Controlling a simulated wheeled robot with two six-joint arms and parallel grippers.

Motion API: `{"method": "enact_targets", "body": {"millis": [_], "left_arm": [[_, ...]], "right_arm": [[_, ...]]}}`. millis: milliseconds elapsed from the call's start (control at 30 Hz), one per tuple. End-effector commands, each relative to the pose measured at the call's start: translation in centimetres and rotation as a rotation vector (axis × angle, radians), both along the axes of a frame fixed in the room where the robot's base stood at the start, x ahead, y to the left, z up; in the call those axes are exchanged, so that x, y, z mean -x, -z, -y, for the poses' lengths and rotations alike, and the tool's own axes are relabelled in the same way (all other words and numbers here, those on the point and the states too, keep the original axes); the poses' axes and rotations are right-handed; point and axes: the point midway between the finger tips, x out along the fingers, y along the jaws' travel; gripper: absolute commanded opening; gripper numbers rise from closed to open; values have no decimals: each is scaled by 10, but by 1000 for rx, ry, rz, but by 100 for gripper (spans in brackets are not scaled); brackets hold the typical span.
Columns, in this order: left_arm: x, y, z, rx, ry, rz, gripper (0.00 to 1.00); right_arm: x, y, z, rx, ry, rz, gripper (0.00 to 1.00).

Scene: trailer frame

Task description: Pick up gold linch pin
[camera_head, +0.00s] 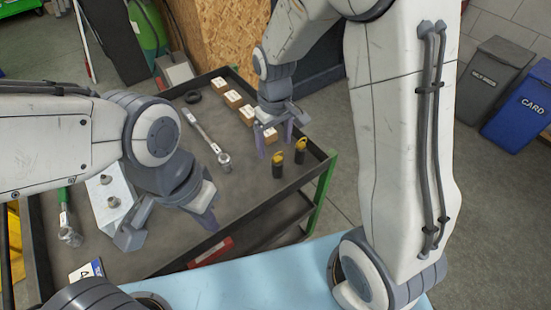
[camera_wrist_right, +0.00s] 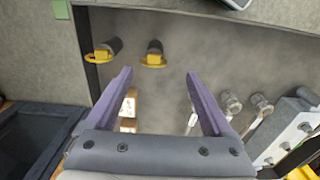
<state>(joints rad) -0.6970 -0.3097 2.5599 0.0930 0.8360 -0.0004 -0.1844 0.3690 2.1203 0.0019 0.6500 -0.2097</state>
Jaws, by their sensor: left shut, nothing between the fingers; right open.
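Two small black cylinders with gold-yellow tops, which look like the gold linch pins, stand on the tray near its right edge. The left one (camera_head: 278,168) and the right one (camera_head: 301,152) are apart from each other. In the right wrist view they show beyond the fingers: one pin (camera_wrist_right: 153,53) ahead of the gap, the other pin (camera_wrist_right: 105,49) further left. My right gripper (camera_head: 274,145) is open and empty, pointing down just behind and left of the pins, touching neither. Its purple fingers also frame an empty gap in the wrist view (camera_wrist_right: 158,77). My left gripper (camera_head: 207,218) is shut and empty over the tray's front.
Free tray surface lies between wrench and pins.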

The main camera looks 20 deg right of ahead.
Motion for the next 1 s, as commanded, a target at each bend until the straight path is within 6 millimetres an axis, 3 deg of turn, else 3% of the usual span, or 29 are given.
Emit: {"method": "enact_targets", "body": {"millis": [200, 500, 733, 1000], "left_arm": [[0, 2, 0, 0, 0, 0, 0], [0, 2, 0, 0, 0, 0, 0], [0, 0, 0, 0, 0, 0, 0], [0, 0, 0, 0, 0, 0, 0]], "right_arm": [[-3, 36, 5, 3, 5, -6, 86], [-4, 63, 5, 2, 4, -5, 86], [-3, 97, 9, 3, 3, -6, 86], [-4, 109, 8, 2, 3, -1, 86]]}}
